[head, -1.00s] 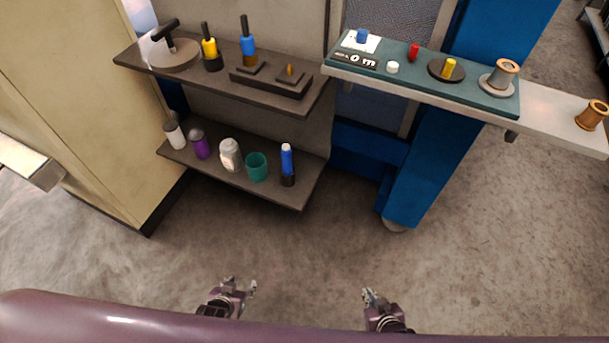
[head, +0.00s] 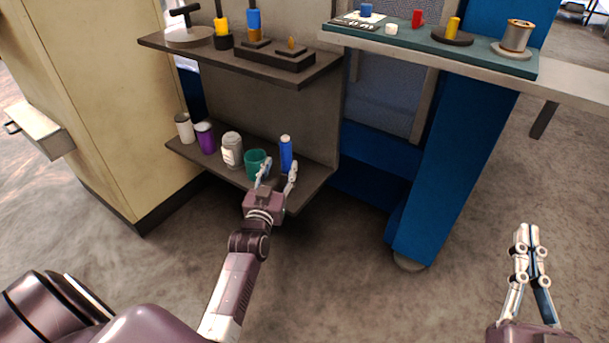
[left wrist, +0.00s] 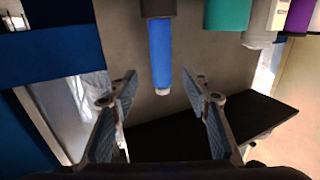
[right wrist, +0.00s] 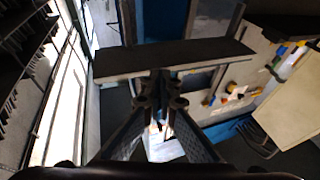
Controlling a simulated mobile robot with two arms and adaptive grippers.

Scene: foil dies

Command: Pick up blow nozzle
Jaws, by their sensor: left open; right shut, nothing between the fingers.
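The blow nozzle, as I take it, is a slim blue cylinder (head: 286,153) with a pale tip, upright at the right end of the lower shelf. In the left wrist view the blue body (left wrist: 160,55) shows inverted, with its dark base at the top edge. My left gripper (head: 278,170) is open in front of it. In the left wrist view the fingers (left wrist: 161,82) lie either side of its line, with nothing held; whether they overlap it in depth is unclear. My right gripper (head: 528,230) is shut and empty, over the floor at the right.
A teal cup (head: 255,163) stands close left of the nozzle. A grey-white bottle (head: 232,150), a purple can (head: 206,138) and a white can (head: 184,128) stand further left. A blue post (head: 450,170) stands to the right.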

